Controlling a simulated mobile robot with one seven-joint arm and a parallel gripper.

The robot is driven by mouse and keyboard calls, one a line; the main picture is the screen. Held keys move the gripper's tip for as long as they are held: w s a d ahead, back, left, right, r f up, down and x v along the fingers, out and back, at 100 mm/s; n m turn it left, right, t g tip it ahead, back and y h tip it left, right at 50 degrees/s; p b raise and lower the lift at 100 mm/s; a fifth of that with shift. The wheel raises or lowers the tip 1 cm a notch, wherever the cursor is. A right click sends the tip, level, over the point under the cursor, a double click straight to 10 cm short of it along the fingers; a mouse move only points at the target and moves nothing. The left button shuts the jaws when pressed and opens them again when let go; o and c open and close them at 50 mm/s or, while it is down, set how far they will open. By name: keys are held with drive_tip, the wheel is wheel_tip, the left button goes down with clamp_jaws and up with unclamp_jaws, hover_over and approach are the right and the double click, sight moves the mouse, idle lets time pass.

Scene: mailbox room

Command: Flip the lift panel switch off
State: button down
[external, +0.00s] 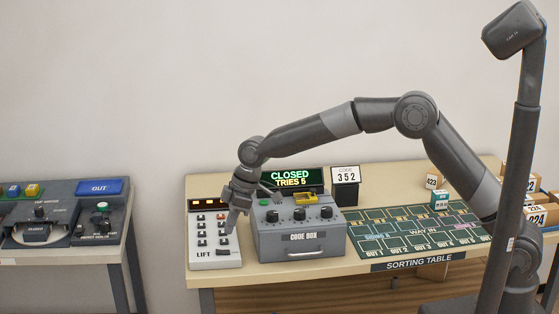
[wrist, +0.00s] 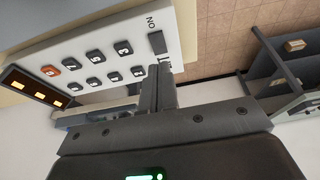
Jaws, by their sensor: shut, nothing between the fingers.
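The lift panel (external: 197,263) is a white box at the left end of the sorting table, with rows of dark buttons, one orange button and a "LIFT" label. Its dark switch (external: 222,252) is near the front edge. In the wrist view the panel (wrist: 115,30) fills the upper left, and the switch (wrist: 157,43) lies beside the word "ON". My gripper (external: 231,230) points down over the panel's right side. In the wrist view its fingers (wrist: 163,72) are shut and empty, with tips close to the switch. I cannot tell whether they touch it.
The grey code box (external: 302,240) stands just right of the panel. Behind it are a "CLOSED TRIES 5" display (external: 291,179) and a code card (external: 346,174) reading 352. A green sorting mat (external: 415,235) lies to the right. Another console (external: 62,213) is at far left.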

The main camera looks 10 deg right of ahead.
sight(218, 251)
drive_tip(key=v, duration=0.8)
drive_tip(key=shift+r, duration=0.15)
drive_tip(key=shift+a+r, duration=0.15)
drive_tip(key=shift+a, duration=0.5)
drive_tip(key=x, duration=1.4)
drive_tip(key=shift+d, duration=0.4)
